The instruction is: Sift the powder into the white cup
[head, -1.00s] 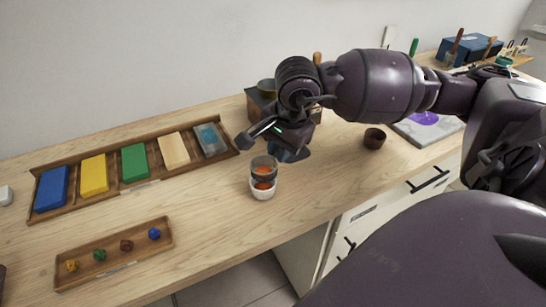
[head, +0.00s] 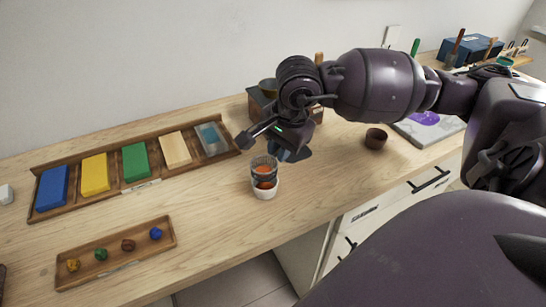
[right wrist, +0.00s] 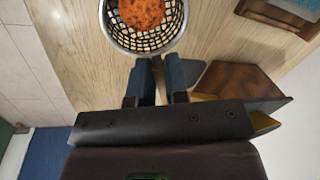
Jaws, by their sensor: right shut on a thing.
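A sieve (head: 264,162) with a dark rim holds orange powder. It sits right over the white cup (head: 265,193), with orange showing low between them; I cannot tell whether they touch. In the right wrist view the mesh sieve (right wrist: 113,35) carries a heap of orange powder (right wrist: 142,12), and the cup is hidden beneath it. My right gripper (head: 276,153) comes from the right and behind and is shut on the sieve's edge; its fingers (right wrist: 157,66) show in the right wrist view. My left gripper is not in view.
A wooden tray of coloured blocks (head: 136,161) lies at the back left, and a smaller tray with several dice (head: 128,245) at the front left. A dark brown cup (head: 375,138) and a marble board (head: 428,130) are at the right.

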